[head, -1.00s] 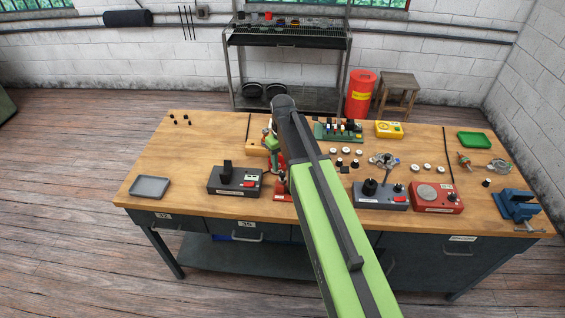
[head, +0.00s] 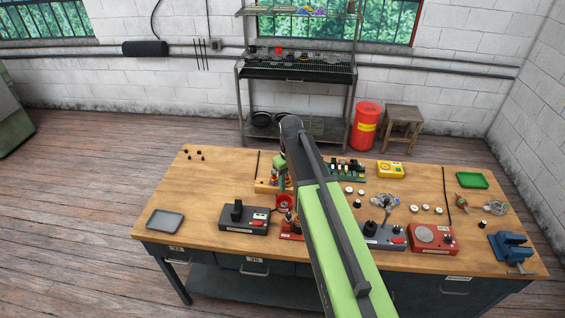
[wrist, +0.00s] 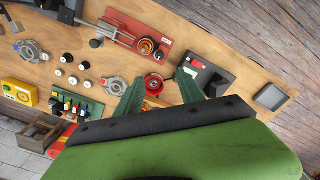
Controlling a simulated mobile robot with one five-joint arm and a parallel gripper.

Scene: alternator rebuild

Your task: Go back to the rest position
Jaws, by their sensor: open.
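My arm reaches out over the wooden workbench (head: 220,180) in the head view. My gripper (wrist: 158,85) is open, its two green fingers apart and nothing held between them. A red round part (wrist: 154,84) on the bench shows beyond the gap between the fingers in the wrist view. In the head view the gripper (head: 282,168) is partly hidden behind my arm, above the left-middle of the bench. I cannot tell its exact height over the bench.
A black control box (head: 243,218), a grey tray (head: 165,221), a red box (head: 433,238), a blue vise (head: 510,250), a yellow meter (head: 390,170) and a green tray (head: 472,180) stand on the bench. A red drum (head: 366,126) and a stool (head: 402,126) stand behind. The bench's left part is mostly clear.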

